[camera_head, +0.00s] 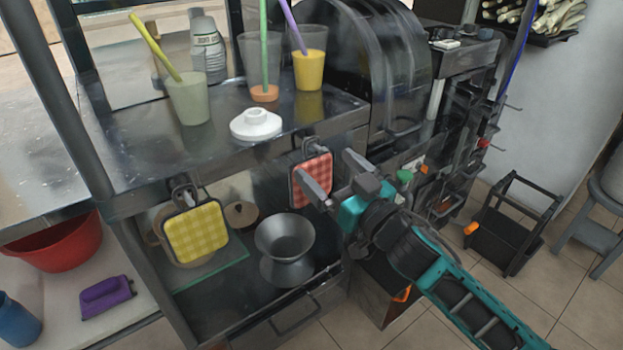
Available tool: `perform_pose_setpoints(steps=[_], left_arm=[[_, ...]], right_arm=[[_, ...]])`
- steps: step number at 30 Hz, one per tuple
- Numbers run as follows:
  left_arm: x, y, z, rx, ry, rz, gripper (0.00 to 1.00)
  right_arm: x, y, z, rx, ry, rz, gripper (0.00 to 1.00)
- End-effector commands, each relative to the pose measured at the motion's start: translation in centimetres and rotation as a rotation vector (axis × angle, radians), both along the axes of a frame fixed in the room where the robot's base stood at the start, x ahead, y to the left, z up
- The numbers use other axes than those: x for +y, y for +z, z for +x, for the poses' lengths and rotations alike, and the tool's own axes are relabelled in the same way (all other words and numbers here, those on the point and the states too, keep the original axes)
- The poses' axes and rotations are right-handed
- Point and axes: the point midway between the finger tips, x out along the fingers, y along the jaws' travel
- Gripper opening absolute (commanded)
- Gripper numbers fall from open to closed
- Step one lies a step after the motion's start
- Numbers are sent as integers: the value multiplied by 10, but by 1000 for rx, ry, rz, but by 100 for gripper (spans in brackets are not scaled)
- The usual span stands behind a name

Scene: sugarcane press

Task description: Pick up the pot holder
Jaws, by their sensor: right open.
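A red checked pot holder (313,169) with a dark edge hangs from a hook on the front edge of the steel counter. A yellow checked pot holder (195,232) hangs from another hook further left. My right gripper (325,163) is open, with its fingers pointing at the red pot holder. One finger covers part of its lower area, and the other is just right of it. I cannot tell whether they touch. My left gripper is not in view.
The steel counter (150,160) carries cups with straws and a white lid (255,124). A grey metal pot (285,240) stands on the shelf below. The press housing (375,70) rises behind my right gripper. A black rack (510,225) stands on the floor at right.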

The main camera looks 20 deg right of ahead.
Motion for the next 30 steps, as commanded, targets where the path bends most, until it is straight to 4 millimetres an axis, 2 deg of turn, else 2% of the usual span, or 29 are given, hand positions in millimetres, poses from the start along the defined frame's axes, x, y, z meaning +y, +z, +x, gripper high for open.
perform_pose_setpoints(steps=[3, 9, 18, 27, 29, 30], left_arm=[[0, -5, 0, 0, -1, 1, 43], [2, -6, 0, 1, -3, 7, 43], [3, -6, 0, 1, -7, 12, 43], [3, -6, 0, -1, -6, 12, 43], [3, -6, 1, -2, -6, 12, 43], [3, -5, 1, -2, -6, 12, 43]], right_arm=[[7, -2, 17, -3, 0, -1, 100], [14, 1, 36, -3, -1, -1, 100], [15, 1, 39, -1, -1, 0, 100], [15, 2, 39, -1, -1, 0, 71], [15, 2, 39, -2, -1, 0, 69], [15, 2, 39, -2, -1, 0, 62]])
